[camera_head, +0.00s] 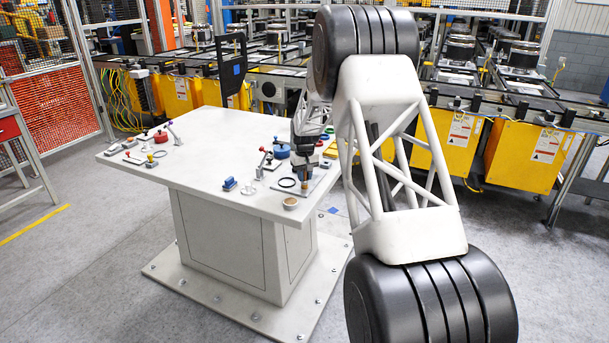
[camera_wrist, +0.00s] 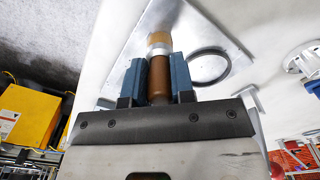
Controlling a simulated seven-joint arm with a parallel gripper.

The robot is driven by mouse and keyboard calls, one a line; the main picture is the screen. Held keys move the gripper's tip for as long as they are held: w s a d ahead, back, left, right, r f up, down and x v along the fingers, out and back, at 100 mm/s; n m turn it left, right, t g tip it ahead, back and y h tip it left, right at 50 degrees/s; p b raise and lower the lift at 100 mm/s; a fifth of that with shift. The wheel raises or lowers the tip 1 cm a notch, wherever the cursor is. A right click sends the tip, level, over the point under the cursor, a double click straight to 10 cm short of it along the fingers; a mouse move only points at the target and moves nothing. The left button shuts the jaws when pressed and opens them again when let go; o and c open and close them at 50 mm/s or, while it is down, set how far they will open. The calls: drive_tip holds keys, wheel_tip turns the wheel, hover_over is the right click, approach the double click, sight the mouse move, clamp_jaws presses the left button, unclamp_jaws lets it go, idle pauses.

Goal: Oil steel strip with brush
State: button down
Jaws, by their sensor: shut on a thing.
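My gripper (camera_head: 304,163) is low over the right part of the white table top (camera_head: 215,140). In the wrist view its two blue fingers (camera_wrist: 159,80) are shut on the brush (camera_wrist: 158,82). The brush has a brown handle, a silver collar and tan bristles pointing away from the gripper. A flat grey steel strip (camera_wrist: 205,32) lies below the bristle end. I cannot tell whether the bristles touch it. In the head view the strip (camera_head: 318,184) is small and partly hidden by my arm.
A black ring (camera_head: 287,182) lies beside the brush. The table's middle is clear.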

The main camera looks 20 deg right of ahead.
drive_tip(key=shift+w+d+r, duration=0.1)
drive_tip(key=shift+w+d, duration=0.15)
drive_tip(key=shift+w, duration=0.05)
idle(0.5)
drive_tip(key=shift+w+d, duration=0.2)
drive_tip(key=shift+d, duration=0.05)
drive_tip(key=shift+w+d, duration=0.1)
drive_tip(key=shift+w+d, duration=0.15)
idle(0.4)
drive_tip(key=shift+w+d, duration=0.25)
idle(0.3)
